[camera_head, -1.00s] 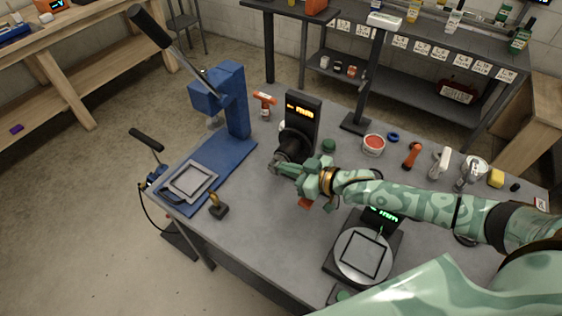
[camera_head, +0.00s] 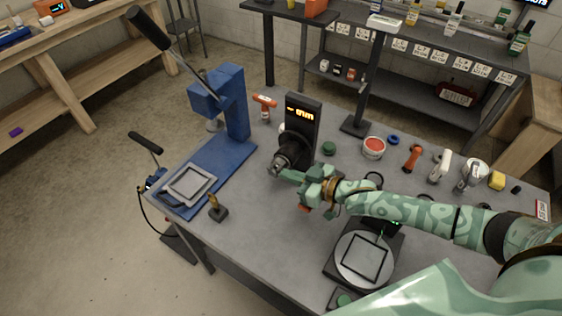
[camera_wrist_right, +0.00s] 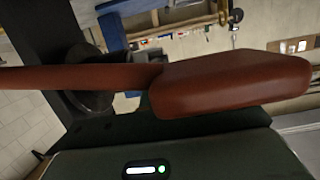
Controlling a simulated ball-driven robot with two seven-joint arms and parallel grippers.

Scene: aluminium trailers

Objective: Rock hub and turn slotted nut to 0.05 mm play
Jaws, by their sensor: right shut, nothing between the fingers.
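The dark hub (camera_head: 290,153) sits on the front of a black upright stand with an orange-lit display (camera_head: 300,113). A small metallic end of the hub (camera_head: 274,169) faces the front left; I cannot make out the slotted nut there. My right gripper (camera_head: 283,174) is shut and empty, its fingertips just beside and below that end; contact cannot be told. In the right wrist view a reddish-brown elongated shape (camera_wrist_right: 230,82) crosses close to the lens, and a dark round part (camera_wrist_right: 90,85) shows behind it at the left. My left gripper is out of view.
A blue press (camera_head: 232,105) stands left of the hub. A small dark block with a brass pin (camera_head: 218,211) stands front left. A round plate with a square frame (camera_head: 340,262) lies below my right arm. A red-topped tin (camera_head: 374,147) and several tools lie to the right.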

